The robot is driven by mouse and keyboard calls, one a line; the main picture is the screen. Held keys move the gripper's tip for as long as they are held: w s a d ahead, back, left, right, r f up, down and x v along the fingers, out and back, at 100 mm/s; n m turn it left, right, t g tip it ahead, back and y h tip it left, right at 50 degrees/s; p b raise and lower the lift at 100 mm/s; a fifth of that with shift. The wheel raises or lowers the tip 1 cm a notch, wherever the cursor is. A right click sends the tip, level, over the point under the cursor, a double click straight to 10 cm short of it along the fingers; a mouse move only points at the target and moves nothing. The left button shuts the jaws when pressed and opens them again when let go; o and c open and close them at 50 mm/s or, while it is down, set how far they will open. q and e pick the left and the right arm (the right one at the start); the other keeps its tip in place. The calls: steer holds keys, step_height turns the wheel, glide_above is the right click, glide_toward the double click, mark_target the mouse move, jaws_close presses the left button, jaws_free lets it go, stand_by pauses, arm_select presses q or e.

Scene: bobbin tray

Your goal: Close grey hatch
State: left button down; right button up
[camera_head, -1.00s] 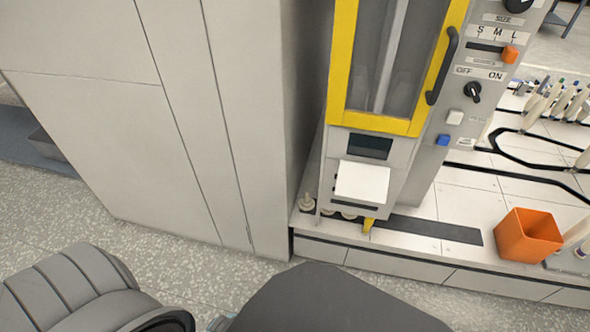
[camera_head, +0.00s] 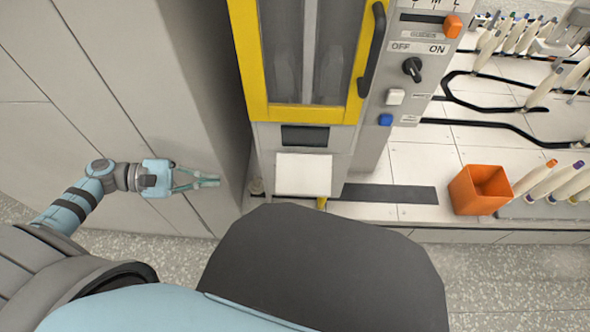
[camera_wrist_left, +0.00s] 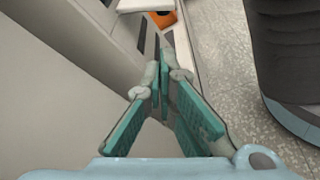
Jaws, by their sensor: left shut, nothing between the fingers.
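A pale grey-white hatch (camera_head: 303,174) sticks out from the lower front of the yellow-framed machine (camera_head: 291,140), below a dark display window. It appears to be flipped outward, its flat face showing. A pale panel edge at the top of the left wrist view (camera_wrist_left: 145,5) looks like the same hatch. My left gripper (camera_head: 214,181) is to the left of the hatch, in front of the grey cabinet and apart from the machine. In the left wrist view its teal fingers (camera_wrist_left: 165,72) are together and empty. My right gripper is not in view.
A tall grey cabinet (camera_head: 150,70) stands left of the machine. An orange bin (camera_head: 480,189) sits on the white bench to the right, beside several bobbins. A black door handle (camera_head: 373,50) and control knobs are above. Speckled floor is open in front.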

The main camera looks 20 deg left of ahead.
arm_select(q)
steer(key=b, duration=0.2)
glide_toward(292, 182)
steer(key=w+d+f, duration=0.6)
steer(key=d+f, duration=0.1)
steer(key=shift+w+f, duration=0.25)
steer(key=shift+w+d+f, duration=0.1)
steer(key=shift+w+d, duration=0.05)
steer(key=shift+d, duration=0.3)
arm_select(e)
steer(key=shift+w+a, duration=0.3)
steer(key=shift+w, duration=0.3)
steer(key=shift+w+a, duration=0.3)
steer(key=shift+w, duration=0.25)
